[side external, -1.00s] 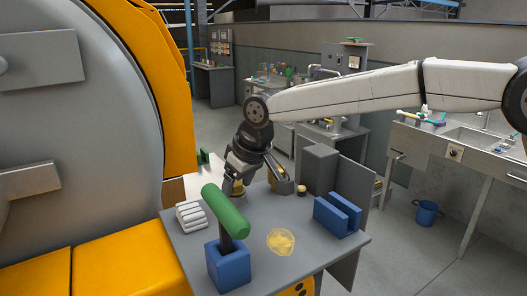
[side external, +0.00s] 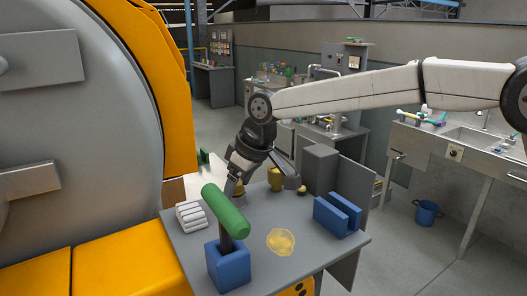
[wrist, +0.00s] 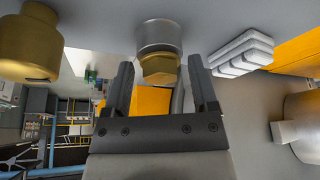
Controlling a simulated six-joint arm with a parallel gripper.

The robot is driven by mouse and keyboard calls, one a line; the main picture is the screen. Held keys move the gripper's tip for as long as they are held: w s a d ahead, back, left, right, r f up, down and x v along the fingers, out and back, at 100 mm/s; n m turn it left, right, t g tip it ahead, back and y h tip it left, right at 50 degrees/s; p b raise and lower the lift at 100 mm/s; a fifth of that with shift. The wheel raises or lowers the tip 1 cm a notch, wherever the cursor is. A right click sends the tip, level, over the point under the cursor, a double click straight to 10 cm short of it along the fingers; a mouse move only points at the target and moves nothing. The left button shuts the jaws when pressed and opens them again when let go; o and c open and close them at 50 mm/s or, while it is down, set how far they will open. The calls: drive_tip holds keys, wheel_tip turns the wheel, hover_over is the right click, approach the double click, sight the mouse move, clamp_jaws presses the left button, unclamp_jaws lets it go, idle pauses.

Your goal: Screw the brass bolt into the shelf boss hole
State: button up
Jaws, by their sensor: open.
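In the wrist view the brass bolt (wrist: 158,73) shows its faceted head against the end of a short grey cylinder (wrist: 158,34), which looks like the boss. My gripper (wrist: 160,65) is open, with one finger on each side of the bolt head. Gaps show between the head and both fingers. How deep the bolt sits in the hole is hidden. In the side view my gripper (side external: 231,184) points down over the back left of the grey shelf (side external: 300,263). A brass piece (side external: 239,190) shows beside its fingers, partly covered.
A brass cup-shaped part (side external: 275,179) stands close right of my gripper. A green-handled tool (side external: 226,212) stands in a blue block (side external: 228,266) in front. White stacked bars (side external: 190,215), a blue slotted block (side external: 337,215) and a grey box (side external: 320,168) also stand there.

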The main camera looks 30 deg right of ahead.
drive_tip(key=c, duration=0.7)
drive_tip(key=shift+m, duration=0.4)
drive_tip(key=shift+m, duration=0.4)
drive_tip(key=shift+a+m+h, duration=0.1)
drive_tip(key=shift+m+h, duration=0.2)
drive_tip(key=shift+h, duration=0.1)
drive_tip(key=shift+m, duration=0.6)
drive_tip(key=shift+m+t+h, duration=0.3)
drive_tip(key=shift+m, duration=0.1)
drive_tip(key=shift+m, duration=0.5)
drive_tip(key=shift+a+m+h, duration=0.1)
drive_tip(key=shift+m+h, duration=0.2)
drive_tip(key=shift+h, duration=0.1)
